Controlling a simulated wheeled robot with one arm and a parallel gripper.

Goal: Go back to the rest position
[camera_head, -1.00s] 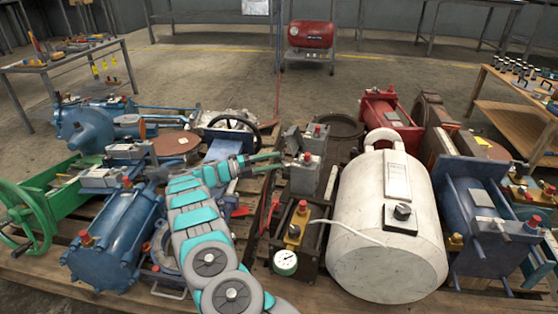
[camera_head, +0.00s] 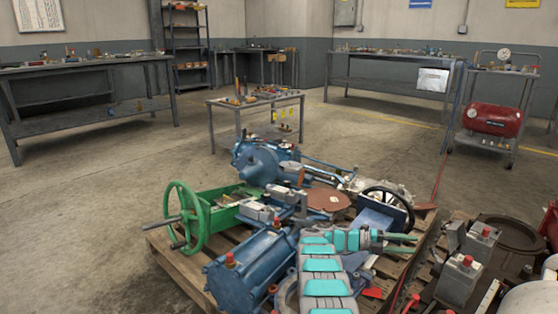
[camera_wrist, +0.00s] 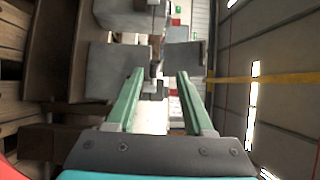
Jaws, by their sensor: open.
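My gripper (camera_head: 402,243) is at the end of my teal and grey arm, over the right part of the left pallet (camera_head: 178,262). Its two green fingers (camera_wrist: 158,105) stand apart in the wrist view, with nothing between them. In the head view the fingers point right, towards grey boxes with red knobs (camera_head: 463,277). Grey blocks (camera_wrist: 118,68) lie beyond the fingertips in the wrist view. My arm hides part of the pallet load.
The left pallet carries a green handwheel valve (camera_head: 188,213), a blue cylinder (camera_head: 248,268) and a black handwheel (camera_head: 386,208). A small table (camera_head: 252,99) and a red compressor (camera_head: 492,120) stand behind. Workbenches line the walls. The floor at left is clear.

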